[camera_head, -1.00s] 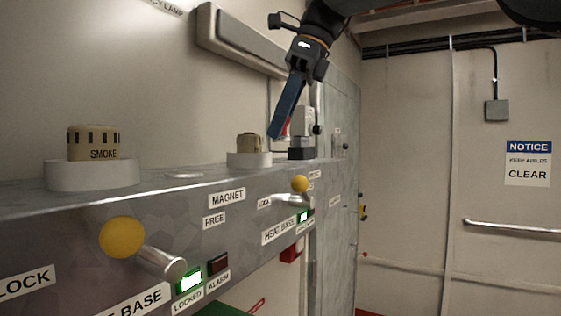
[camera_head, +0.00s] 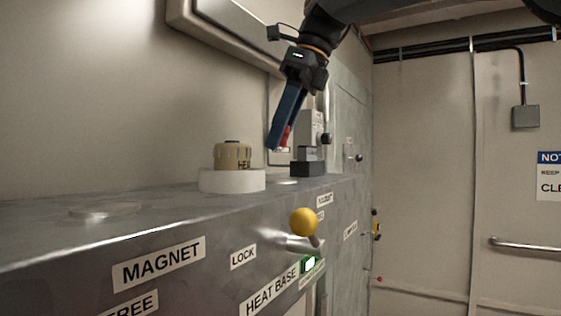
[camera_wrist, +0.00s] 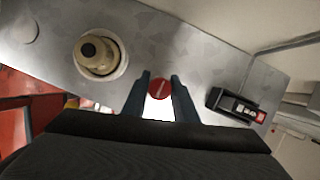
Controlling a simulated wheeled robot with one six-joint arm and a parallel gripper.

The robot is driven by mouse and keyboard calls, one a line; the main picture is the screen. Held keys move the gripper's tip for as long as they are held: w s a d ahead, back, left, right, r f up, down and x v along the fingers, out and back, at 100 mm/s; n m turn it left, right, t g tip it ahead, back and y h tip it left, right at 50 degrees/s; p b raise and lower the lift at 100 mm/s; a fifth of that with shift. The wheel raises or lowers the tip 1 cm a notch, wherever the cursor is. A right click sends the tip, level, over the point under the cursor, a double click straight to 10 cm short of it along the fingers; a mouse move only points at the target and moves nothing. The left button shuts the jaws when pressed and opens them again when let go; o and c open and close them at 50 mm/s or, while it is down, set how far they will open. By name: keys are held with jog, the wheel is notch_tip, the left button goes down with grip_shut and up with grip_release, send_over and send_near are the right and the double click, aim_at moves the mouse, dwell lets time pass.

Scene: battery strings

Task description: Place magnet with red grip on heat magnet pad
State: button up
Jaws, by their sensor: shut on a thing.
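My gripper (camera_head: 278,145) hangs above the grey ledge, its blue fingers pointing down. It is shut on the magnet with the red grip (camera_head: 286,137), mostly hidden by the fingers. In the wrist view the round red grip (camera_wrist: 160,88) shows between the two fingers (camera_wrist: 158,95). A flat pale disc, apparently the heat magnet pad (camera_head: 286,182), lies on the ledge right of the tan heat detector (camera_head: 233,155) on its white base (camera_head: 232,181). The gripper is above the disc and apart from the ledge. The wrist view does not clearly show this pad.
A dark block with a grey device (camera_head: 308,163) stands on the ledge just right of the pad. Another flat disc (camera_head: 105,210) lies on the left part of the ledge. A yellow-knobbed lever (camera_head: 303,222) sticks out from the front, above a green light (camera_head: 310,264).

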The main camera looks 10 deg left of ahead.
aim_at(285, 146)
jog(key=shift+f+p, duration=0.45)
jog(key=shift+f, duration=2)
jog(key=shift+f, duration=0.1)
jog(key=o, duration=1.1)
jog(key=b+v, duration=0.1)
jog(key=v, duration=1.1)
jog(key=shift+d+b, duration=0.1)
jog(key=shift+b, duration=0.25)
